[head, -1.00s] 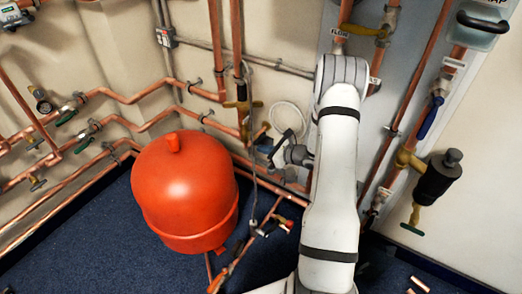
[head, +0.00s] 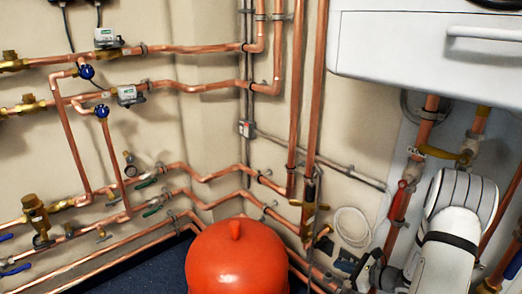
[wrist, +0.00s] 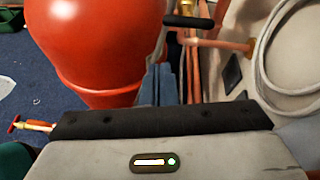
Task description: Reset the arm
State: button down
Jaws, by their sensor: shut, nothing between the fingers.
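My gripper (wrist: 158,84) is shut and empty in the wrist view. Its dark blue-grey fingers lie together, pointing up the picture, just right of the red vessel (wrist: 95,45). In the head view my white arm (head: 450,235) is bent at the lower right. My gripper (head: 370,268) is small and partly cut off at the bottom there, near the wall pipes. I cannot tell from the pictures whether it touches anything.
The red vessel (head: 237,262) stands left of my arm, near the wall corner. Copper pipes with valves run along the walls. A white boiler casing (head: 420,50) overhangs my arm. A coiled pale hose (wrist: 290,55) is right of my gripper. Blue floor (wrist: 25,75) shows at left.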

jog(key=s+a+r+n+g, duration=0.95)
jog(key=a+r+n, duration=0.25)
jog(key=a+n, duration=0.15)
jog(key=s+a+r+n+h, duration=0.1)
jog(key=s+r+n+h, duration=0.7)
jog(key=s+n, duration=0.4)
jog(key=shift+s+a+r+n+h, duration=0.2)
jog(key=shift+s+n+h, duration=0.3)
jog(key=shift+s, duration=0.55)
jog(key=shift+t, duration=0.25)
